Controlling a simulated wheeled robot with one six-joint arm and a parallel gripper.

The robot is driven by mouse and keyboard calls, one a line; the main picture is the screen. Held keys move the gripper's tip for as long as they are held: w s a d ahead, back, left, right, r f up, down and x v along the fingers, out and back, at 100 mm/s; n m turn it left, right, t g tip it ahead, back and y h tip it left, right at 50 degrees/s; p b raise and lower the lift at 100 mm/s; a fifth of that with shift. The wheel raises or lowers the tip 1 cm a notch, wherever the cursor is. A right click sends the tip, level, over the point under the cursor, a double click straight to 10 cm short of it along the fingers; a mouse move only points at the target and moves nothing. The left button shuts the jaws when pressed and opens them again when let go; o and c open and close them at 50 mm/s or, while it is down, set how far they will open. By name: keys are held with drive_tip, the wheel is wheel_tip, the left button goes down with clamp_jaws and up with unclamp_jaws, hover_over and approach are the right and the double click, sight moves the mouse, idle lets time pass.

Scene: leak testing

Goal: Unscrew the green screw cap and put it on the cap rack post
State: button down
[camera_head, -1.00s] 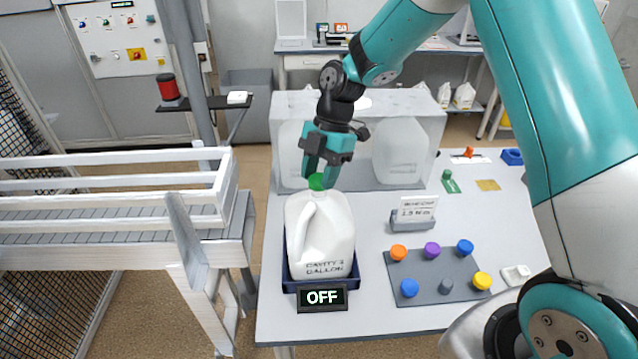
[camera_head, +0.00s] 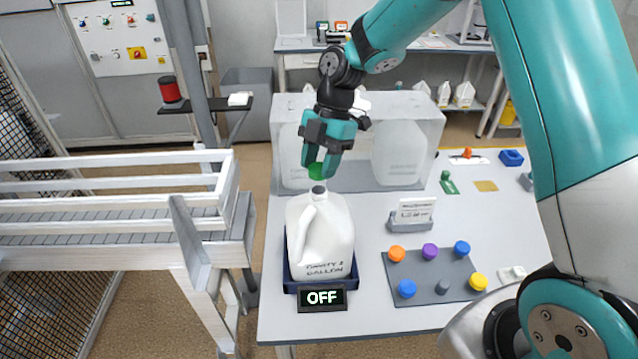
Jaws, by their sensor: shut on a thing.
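The green screw cap (camera_head: 316,171) is between the fingers of my gripper (camera_head: 318,163), which is shut on it. The cap is just above the bare neck of the white gallon jug (camera_head: 325,240), apart from it. The jug stands upright in a dark blue tray (camera_head: 288,268) behind a sign reading OFF. The cap rack (camera_head: 425,290) is a grey plate at the right with orange, purple, yellow and blue caps on it. One grey post (camera_head: 443,287) at its front middle carries no coloured cap.
A clear box (camera_head: 360,112) with white jugs inside stands behind my gripper. A small card holder (camera_head: 411,222) stands between the jug and the box, right of the jug. A conveyor with white rails (camera_head: 120,181) is at the left. The table's right middle is mostly clear.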

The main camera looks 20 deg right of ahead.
drive_tip(key=shift+r, duration=0.4)
drive_tip(key=m+t, duration=0.1)
drive_tip(key=m, duration=0.1)
drive_tip(key=m+t+b, duration=0.1)
drive_tip(key=m, duration=0.2)
drive_tip(key=shift+s+f+y, duration=0.1)
drive_tip(key=shift+f+y, duration=0.05)
drive_tip(key=shift+y, duration=0.15)
drive_tip(key=m+t, duration=0.1)
drive_tip(key=m, duration=0.1)
drive_tip(key=m+b, duration=0.1)
drive_tip(key=m, duration=0.2)
drive_tip(key=shift+t, duration=0.4)
drive_tip(key=m+t, duration=0.1)
drive_tip(key=m, duration=0.1)
drive_tip(key=m+t+h+b, duration=0.1)
drive_tip(key=m, duration=0.2)
drive_tip(key=shift+s+a+m, duration=0.1)
drive_tip(key=shift+s+m, duration=0.05)
drive_tip(key=shift+m, duration=0.15)
drive_tip(key=m+h, duration=0.2)
drive_tip(key=m, duration=0.2)
drive_tip(key=shift+m+t, duration=0.3)
drive_tip(key=shift+t, duration=0.1)
